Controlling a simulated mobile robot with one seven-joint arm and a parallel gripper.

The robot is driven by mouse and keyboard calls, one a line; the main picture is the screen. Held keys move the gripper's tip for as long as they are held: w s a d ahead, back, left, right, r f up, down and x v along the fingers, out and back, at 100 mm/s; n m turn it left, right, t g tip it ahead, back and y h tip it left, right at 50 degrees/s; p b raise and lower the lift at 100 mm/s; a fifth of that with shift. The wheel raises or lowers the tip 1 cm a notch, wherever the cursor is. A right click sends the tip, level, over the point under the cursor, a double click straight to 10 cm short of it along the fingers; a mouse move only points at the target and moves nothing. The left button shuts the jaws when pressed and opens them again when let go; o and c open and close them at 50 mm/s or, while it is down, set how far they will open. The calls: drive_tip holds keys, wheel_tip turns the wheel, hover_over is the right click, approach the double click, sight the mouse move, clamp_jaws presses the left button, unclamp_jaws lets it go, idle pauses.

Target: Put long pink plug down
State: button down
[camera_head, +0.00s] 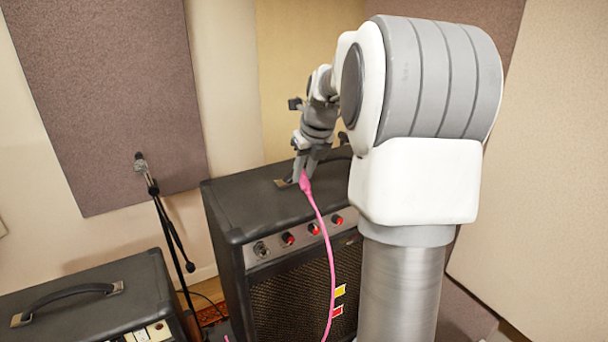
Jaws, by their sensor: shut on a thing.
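The long pink plug (305,182) is at the end of a pink cable (328,245). My gripper (304,172) is shut on the plug, over the top of the tall black amplifier (240,212). The cable hangs from the plug down in front of the amplifier's face and runs out at the bottom of the view. I cannot tell whether the plug touches the amplifier's top. My arm hides the right part of the amplifier.
A lower black amplifier (75,305) with a handle stands at the left front. A microphone stand (172,240) is between the two amplifiers. Red knobs (313,229) line the tall amplifier's front panel. Padded wall panels stand behind.

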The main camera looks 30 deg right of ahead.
drive_tip(key=shift+f, duration=0.65)
drive_tip(key=c, duration=0.7)
unclamp_jaws()
drive_tip(key=shift+f, duration=0.15)
drive_tip(key=shift+s+r, duration=0.1)
drive_tip(key=shift+r, duration=0.5)
drive_tip(key=v, duration=1.1)
drive_tip(key=shift+b, duration=0.3)
